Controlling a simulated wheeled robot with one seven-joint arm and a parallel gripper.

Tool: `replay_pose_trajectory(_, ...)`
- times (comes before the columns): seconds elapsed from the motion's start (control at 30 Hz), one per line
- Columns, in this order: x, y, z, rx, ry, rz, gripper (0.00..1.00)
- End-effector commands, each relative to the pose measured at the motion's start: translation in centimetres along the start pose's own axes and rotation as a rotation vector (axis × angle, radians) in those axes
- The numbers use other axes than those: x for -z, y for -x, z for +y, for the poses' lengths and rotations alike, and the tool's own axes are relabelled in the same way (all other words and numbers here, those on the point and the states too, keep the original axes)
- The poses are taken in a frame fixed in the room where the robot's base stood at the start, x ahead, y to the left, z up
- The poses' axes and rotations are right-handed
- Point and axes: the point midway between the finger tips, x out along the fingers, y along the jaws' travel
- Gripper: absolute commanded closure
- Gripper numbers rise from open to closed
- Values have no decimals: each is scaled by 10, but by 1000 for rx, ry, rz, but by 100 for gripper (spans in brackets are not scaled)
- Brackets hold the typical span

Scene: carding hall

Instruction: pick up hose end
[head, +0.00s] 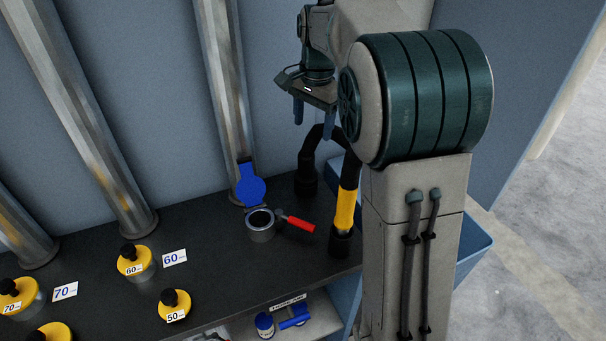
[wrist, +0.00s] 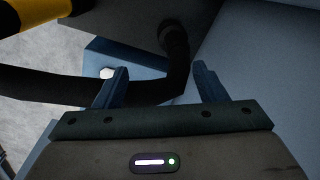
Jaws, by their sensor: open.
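The black hose (head: 309,150) arches up from the dark bench's right end. Its near leg has a yellow cuff (head: 345,208) and a thick black end (head: 341,243) standing at the bench edge. My gripper (head: 313,118) is open and empty, fingers pointing down, just above the top of the arch. In the wrist view the hose (wrist: 140,88) runs across beyond the gap between my fingertips (wrist: 156,76), and I cannot tell whether they touch it. The yellow cuff (wrist: 36,10) shows at the upper left there. My arm hides part of the hose's right side in the head view.
An open pipe port (head: 261,228) with a red handle (head: 296,222) and raised blue cap (head: 250,187) stands left of the hose. Several yellow-capped ports (head: 134,261) are farther left. A blue bin (head: 476,240) lies right, and a lower shelf (head: 318,325) holds small blue-and-white items.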

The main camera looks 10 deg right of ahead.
Motion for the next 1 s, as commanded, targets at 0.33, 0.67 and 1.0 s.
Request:
replay_pose_trajectory(0.33,26,-40,-43,-64,-186,-6,35)
replay_pose_trajectory(0.67,25,-97,-40,-69,-192,-7,35)
replay_pose_trajectory(1.0,24,-129,-37,-67,-191,-6,35)
